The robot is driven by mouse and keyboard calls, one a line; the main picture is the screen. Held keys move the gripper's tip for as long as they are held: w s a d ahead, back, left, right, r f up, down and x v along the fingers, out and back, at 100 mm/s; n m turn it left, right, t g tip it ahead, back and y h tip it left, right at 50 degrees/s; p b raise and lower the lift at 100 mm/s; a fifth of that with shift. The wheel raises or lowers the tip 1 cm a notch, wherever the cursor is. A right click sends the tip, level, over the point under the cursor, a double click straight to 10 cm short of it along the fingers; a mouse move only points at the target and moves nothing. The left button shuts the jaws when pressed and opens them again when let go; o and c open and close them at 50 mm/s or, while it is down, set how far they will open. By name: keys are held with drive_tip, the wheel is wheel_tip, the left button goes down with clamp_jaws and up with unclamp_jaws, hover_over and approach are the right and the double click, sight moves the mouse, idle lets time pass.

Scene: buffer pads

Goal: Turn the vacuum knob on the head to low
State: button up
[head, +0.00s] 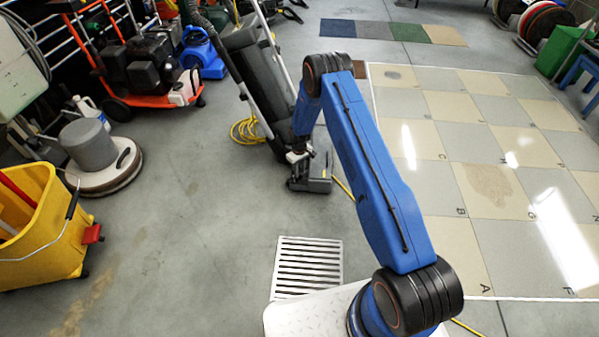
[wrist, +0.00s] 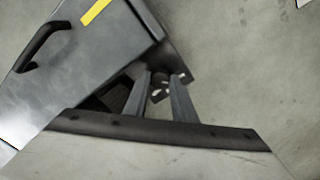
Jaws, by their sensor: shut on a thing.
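The upright vacuum (head: 243,72) stands on the floor, with its low grey head (head: 318,181) at the bottom front. In the wrist view its grey body (wrist: 85,70) fills the upper left. My gripper (head: 297,155) is down at the head, with the blue arm reaching above it. In the wrist view my gripper (wrist: 163,82) has its two fingers closed on the small dark knob (wrist: 160,79), which sits on a dark plate. Pale marks show on the plate beside the knob. The knob is mostly hidden between the fingers, and I cannot tell its setting.
A yellow cord (head: 245,131) lies coiled behind the vacuum. A floor grate (head: 307,268) lies in front. A yellow mop bucket (head: 38,225) and a floor polisher (head: 105,170) stand at left. Tiled flooring (head: 440,107) spreads at right.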

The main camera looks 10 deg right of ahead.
sight(300, 173)
drive_tip(key=o, duration=1)
drive_tip(key=shift+o, duration=0.2)
drive_tip(key=shift+r, duration=0.15)
wheel_tip(300, 173, up, 17)
idle(0.3)
